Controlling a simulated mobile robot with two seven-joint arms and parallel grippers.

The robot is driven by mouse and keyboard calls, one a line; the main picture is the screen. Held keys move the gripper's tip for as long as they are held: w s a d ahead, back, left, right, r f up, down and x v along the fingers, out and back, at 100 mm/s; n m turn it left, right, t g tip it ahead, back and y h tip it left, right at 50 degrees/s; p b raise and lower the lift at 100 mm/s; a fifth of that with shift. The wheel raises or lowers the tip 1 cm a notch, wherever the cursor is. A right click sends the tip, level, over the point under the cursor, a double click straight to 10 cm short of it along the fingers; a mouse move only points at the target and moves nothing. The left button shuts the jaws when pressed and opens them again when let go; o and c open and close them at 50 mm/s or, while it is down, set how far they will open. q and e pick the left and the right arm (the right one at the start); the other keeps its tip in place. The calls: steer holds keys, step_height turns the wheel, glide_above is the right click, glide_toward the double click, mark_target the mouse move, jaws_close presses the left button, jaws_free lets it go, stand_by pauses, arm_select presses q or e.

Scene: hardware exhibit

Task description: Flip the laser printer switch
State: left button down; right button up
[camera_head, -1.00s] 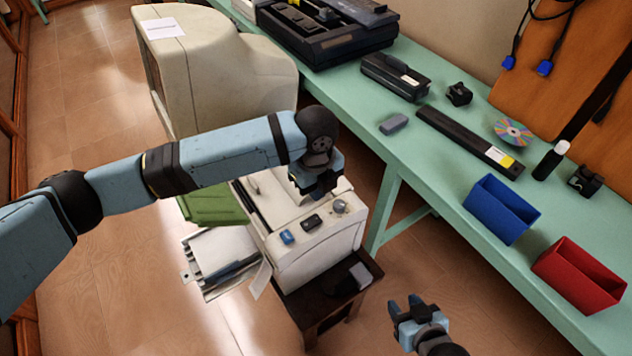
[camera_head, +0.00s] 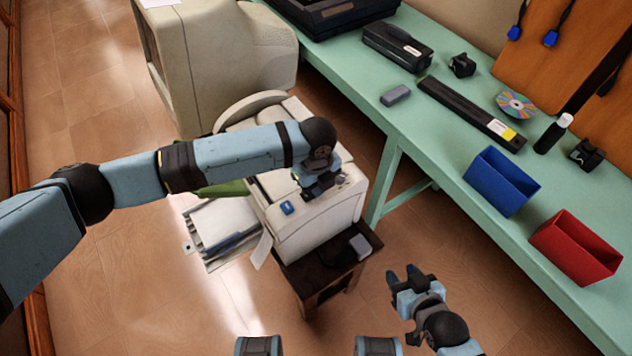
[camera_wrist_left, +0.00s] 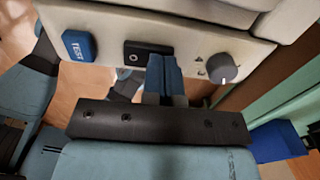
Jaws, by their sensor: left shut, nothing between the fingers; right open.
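The laser printer (camera_head: 315,225) is a cream machine on a small dark stand. In the left wrist view its front panel (camera_wrist_left: 205,42) carries a blue TEST button (camera_wrist_left: 79,45), a black rocker switch (camera_wrist_left: 148,50) and a round grey knob (camera_wrist_left: 222,68). My left gripper (camera_head: 308,192) is shut and empty at the panel. In the left wrist view its fingertips (camera_wrist_left: 164,72) overlap the right end of the black switch; I cannot tell whether they touch it. In the head view the gripper hides the switch. My right gripper (camera_head: 407,278) is open and empty, right of the stand.
A green workbench (camera_head: 400,130) runs along the right with a blue bin (camera_head: 500,182), a red bin (camera_head: 575,247) and a black bar (camera_head: 470,112). A big beige machine (camera_head: 225,60) stands behind the printer. Papers (camera_head: 222,232) lie left of the printer.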

arm_select(q)
steer(key=shift+f, duration=0.1)
steer(key=shift+s+a+r+p, duration=0.35)
steer(key=shift+a+p, duration=0.25)
steer(key=shift+p, duration=0.4)
steer(key=shift+f, duration=0.1)
